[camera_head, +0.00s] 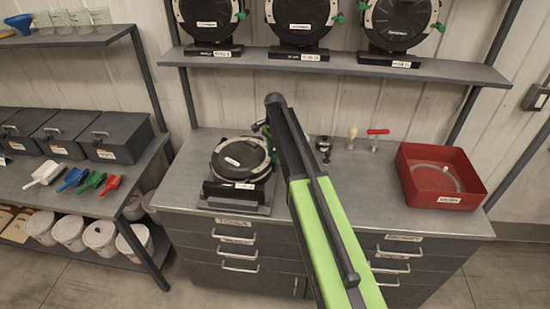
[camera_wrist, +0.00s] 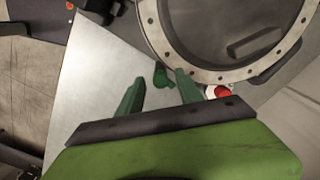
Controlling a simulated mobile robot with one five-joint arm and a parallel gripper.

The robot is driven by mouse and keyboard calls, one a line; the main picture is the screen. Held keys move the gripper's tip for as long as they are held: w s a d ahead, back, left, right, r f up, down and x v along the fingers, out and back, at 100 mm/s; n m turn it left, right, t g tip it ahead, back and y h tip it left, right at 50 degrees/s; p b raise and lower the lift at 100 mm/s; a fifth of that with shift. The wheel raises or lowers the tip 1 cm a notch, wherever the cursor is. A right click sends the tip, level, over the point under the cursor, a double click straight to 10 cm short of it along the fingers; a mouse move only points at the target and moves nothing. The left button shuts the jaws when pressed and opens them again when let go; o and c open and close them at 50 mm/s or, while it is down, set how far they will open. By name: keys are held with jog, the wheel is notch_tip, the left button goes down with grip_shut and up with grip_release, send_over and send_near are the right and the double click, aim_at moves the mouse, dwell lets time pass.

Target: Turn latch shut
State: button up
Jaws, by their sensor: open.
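The seed meter (camera_head: 241,158) stands on its dark stand on the bench, a round dark housing with a pale rim. In the wrist view its rim (camera_wrist: 205,76) with bolt holes fills the upper right. A small green latch (camera_wrist: 161,78) sticks out beside the rim. My gripper (camera_wrist: 159,80) is open, with one green finger on each side of the latch in the picture. I cannot tell whether either finger touches it. In the head view my arm covers part of the area right of the meter, and the gripper is hard to make out there.
A red tray (camera_head: 440,195) stands at the bench's right. A red-handled tool (camera_head: 377,138) and a pale-knobbed tool (camera_head: 352,136) stand at the back. More meters (camera_head: 301,22) sit on the shelf (camera_head: 340,65) above. Scoops (camera_head: 89,181) lie on the left rack. The bench front between meter and tray is partly hidden by my arm.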

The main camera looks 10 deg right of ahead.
grip_shut()
jog(key=shift+d, duration=0.1)
jog(key=shift+n, duration=0.3)
jog(key=n, duration=0.3)
jog(key=shift+n, duration=0.3)
jog(key=n, duration=1.3)
jog(key=shift+n, duration=0.3)
dwell(0.3)
